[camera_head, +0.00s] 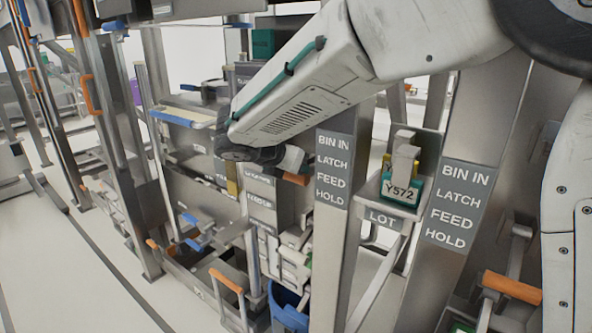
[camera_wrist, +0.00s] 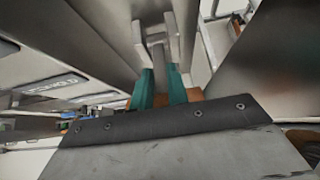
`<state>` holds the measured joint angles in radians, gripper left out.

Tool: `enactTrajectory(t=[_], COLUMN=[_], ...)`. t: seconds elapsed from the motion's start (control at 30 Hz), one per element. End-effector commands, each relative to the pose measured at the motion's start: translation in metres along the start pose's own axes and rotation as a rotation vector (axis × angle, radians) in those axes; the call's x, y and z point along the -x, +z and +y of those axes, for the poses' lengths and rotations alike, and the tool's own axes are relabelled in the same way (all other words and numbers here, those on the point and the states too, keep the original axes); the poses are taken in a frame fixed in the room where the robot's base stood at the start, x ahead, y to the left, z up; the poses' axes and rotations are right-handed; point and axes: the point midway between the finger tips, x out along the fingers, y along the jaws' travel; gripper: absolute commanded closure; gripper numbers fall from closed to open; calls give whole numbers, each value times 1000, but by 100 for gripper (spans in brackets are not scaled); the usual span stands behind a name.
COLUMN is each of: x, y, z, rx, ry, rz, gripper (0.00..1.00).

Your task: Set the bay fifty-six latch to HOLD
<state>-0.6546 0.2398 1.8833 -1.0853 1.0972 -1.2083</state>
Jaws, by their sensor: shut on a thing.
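My gripper shows in the wrist view (camera_wrist: 157,42), with teal finger bases and pale grey tips. An orange handle (camera_wrist: 191,95) crosses at the finger bases, and the fingers are shut on it. In the head view the handle's orange end (camera_head: 295,179) shows just under my wrist, beside a grey post; the arm hides the fingers and most of the handle. The post carries a label plate (camera_head: 333,168) reading BIN IN, LATCH, FEED, HOLD. No bay number fifty-six is readable, and I cannot tell which setting the handle is at.
A second post to the right has the same label plate (camera_head: 458,205). Between the posts, a shelf marked LOT (camera_head: 383,219) holds a teal block marked Y572 (camera_head: 399,190). Another orange handle (camera_head: 512,287) is at lower right. A blue bin (camera_head: 289,308) stands low. Open floor lies left.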

Motion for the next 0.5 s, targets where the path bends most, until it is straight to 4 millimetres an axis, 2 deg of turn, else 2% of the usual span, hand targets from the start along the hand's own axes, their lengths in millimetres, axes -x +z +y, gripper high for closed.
enactTrajectory(t=[0.5], x=[1], y=[10], z=[1], rx=[-2], ry=[2], rz=[-5], gripper=[100])
